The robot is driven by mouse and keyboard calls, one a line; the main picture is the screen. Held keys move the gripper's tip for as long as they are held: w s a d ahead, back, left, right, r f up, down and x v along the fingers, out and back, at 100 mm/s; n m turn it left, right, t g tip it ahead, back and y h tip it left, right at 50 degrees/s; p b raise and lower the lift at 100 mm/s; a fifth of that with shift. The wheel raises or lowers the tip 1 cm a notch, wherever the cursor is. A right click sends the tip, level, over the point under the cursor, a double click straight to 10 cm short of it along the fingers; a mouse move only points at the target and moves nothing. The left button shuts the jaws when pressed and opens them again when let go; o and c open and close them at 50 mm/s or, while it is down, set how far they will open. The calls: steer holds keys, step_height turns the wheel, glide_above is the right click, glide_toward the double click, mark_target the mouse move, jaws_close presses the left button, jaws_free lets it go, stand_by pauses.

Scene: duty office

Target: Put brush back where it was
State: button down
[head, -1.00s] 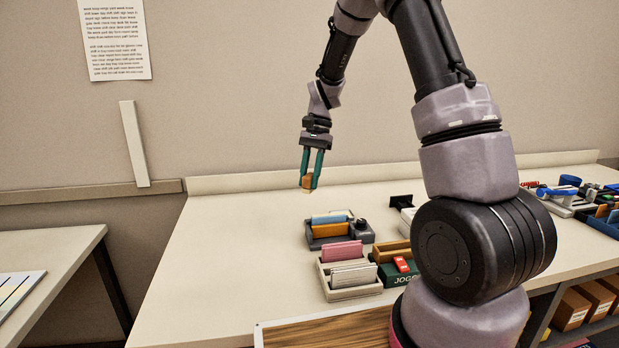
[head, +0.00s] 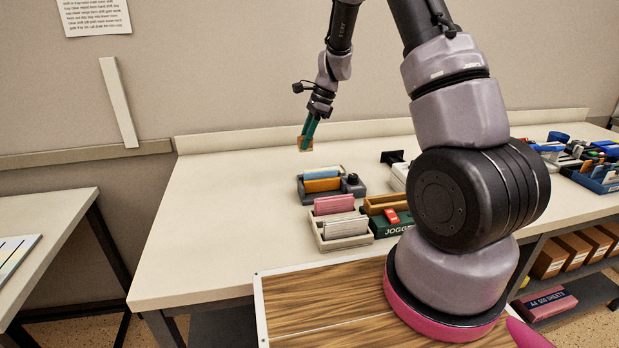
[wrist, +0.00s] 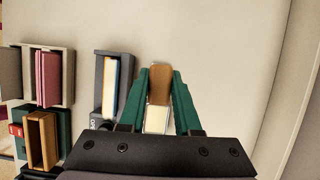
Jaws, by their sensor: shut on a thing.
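The brush (wrist: 158,88) is held between the green fingers of my gripper (wrist: 160,75). It has a brown part and a pale cream part in the wrist view. In the head view the brush (head: 305,144) shows as a small tan block at the fingertips of my gripper (head: 306,138). It is above the back part of the worktop, behind the grey tray with blue and orange cards. Whether it touches the worktop is hard to tell.
The grey card tray (head: 309,198) stands in front of my gripper. A pale tray (head: 346,243) with pink and white cards and a green box (head: 393,228) marked JOGGER stand nearer. The worktop's left part (head: 220,220) is clear. A blue bin (head: 601,181) is at far right.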

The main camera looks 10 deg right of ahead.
steer(key=shift+m, duration=0.3)
steer(key=f, duration=0.6)
steer(key=shift+w+d, duration=0.2)
steer(key=shift+w, duration=0.05)
steer(key=shift+f, duration=2.05)
steer(key=shift+f, duration=0.15)
steer(key=c, duration=0.6)
jaws_free()
